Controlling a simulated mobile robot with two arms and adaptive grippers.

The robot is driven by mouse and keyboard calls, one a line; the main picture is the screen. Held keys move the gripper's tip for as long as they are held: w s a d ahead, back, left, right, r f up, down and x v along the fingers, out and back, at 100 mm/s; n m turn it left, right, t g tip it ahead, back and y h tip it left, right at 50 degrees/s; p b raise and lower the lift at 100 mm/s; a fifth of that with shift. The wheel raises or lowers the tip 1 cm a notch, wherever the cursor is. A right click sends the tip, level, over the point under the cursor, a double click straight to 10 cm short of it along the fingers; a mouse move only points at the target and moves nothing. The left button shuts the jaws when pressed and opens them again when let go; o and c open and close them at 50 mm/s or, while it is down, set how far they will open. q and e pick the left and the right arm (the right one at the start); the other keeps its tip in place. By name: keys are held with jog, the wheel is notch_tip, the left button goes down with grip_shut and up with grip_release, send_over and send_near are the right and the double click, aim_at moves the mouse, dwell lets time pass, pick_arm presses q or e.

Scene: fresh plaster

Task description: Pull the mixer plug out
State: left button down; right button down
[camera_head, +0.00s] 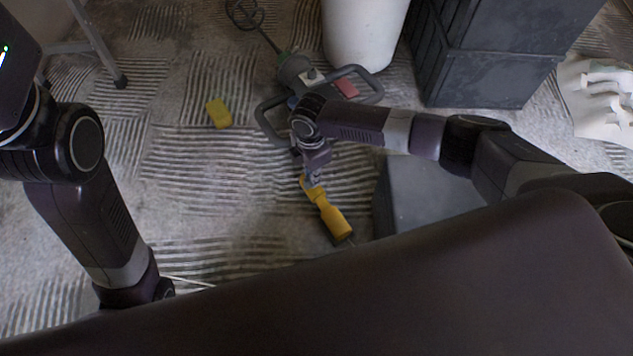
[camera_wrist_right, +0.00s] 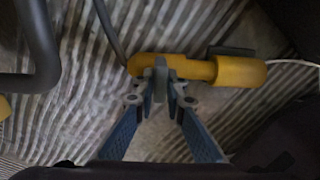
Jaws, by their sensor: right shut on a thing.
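The mixer (camera_head: 295,68), with grey handles and a whisk, lies on the floor near the top middle of the head view. Its yellow plug (camera_wrist_right: 147,65) has a dark cable running up from it in the right wrist view. The plug is joined end to end with a yellow connector (camera_head: 335,222), which also shows in the wrist view (camera_wrist_right: 240,72); a pale cable leaves it at the right. My right gripper (camera_head: 313,181) is shut on the plug, its fingertips (camera_wrist_right: 166,78) covering part of it. My left arm shows at the left; its gripper is out of view.
A grey box (camera_head: 425,200) stands just right of the connector. Dark stacked crates (camera_head: 480,75) and a white bucket (camera_head: 362,30) stand behind. A yellow sponge-like block (camera_head: 218,113) lies on the ridged floor at left, with free floor around it.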

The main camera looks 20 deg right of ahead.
jog(key=c, duration=2)
grip_release()
jog(key=shift+w, duration=0.3)
jog(key=shift+o, duration=0.2)
notch_tip(320, 180, up, 12)
jog(key=shift+a, duration=0.1)
